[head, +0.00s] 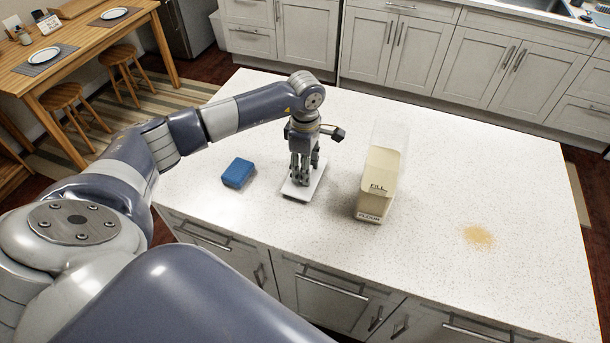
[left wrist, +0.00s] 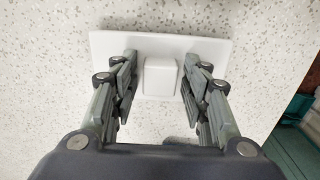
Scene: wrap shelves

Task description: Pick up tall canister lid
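The canister lid (head: 297,192) is a white flat rectangular plate lying on the island counter. In the left wrist view the lid (left wrist: 215,48) shows a raised square knob (left wrist: 160,77) at its middle. My left gripper (head: 303,178) points straight down over the lid. In the left wrist view its fingers (left wrist: 159,88) are apart, one on each side of the knob, with gaps between them and the knob. The tall clear canister (head: 378,180), marked FLOUR and part filled with pale flour, stands to the right of the lid, its top uncovered. My right gripper is not in view.
A blue sponge (head: 238,173) lies on the counter (head: 450,165) to the left of the lid. A patch of spilled tan powder (head: 479,236) is at the right. The counter between and behind these things is clear.

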